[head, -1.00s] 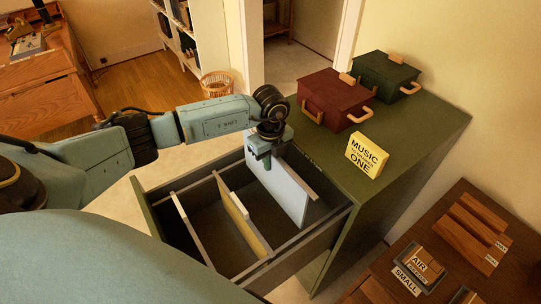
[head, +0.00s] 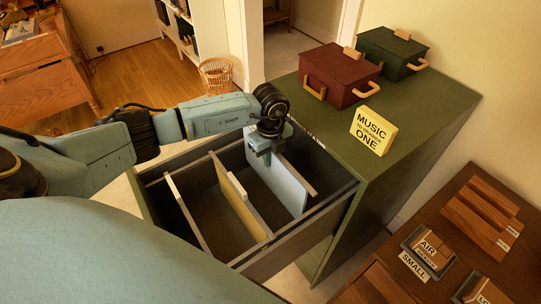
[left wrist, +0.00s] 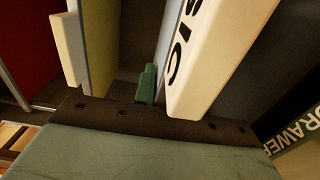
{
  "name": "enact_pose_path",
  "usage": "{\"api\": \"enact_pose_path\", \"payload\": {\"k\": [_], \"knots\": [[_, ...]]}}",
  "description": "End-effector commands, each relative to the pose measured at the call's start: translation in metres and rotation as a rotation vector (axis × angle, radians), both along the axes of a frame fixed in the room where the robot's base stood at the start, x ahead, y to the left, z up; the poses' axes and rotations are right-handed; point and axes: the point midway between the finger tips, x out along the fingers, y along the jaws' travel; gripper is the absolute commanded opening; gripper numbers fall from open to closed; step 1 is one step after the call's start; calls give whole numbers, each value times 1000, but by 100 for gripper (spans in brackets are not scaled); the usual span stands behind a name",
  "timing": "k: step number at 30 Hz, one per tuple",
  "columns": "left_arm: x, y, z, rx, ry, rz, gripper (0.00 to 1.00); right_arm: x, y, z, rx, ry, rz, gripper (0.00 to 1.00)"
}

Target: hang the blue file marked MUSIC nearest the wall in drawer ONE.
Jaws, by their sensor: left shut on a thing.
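The pale blue file (head: 278,185) hangs upright in the open top drawer (head: 285,250) of the green cabinet, on the side near the cabinet body. My left gripper (head: 263,157) is shut on its upper edge. In the left wrist view one green finger (left wrist: 147,85) shows beside the file's cream tab (left wrist: 205,50), which reads "SIC"; the rest of the word is cut off. I cannot tell if the file rests on the rails. A yellow file (head: 238,203) stands to its left in the drawer. My right gripper is not in view.
A yellow sign (head: 373,130) reading MUSIC and ONE stands on the cabinet top (head: 430,110), with a red box (head: 340,75) and a dark green box (head: 387,55). A wooden desk (head: 420,210) with trays is at the right.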

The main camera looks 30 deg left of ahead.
Motion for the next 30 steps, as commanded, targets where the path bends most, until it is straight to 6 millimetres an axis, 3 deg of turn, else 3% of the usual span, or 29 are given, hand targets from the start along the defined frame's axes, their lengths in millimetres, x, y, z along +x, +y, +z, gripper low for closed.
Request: {"api": "enact_pose_path", "payload": {"k": [30], "knots": [[0, 0, -83, 0, 0, 0, 0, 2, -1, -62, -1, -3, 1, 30]]}}
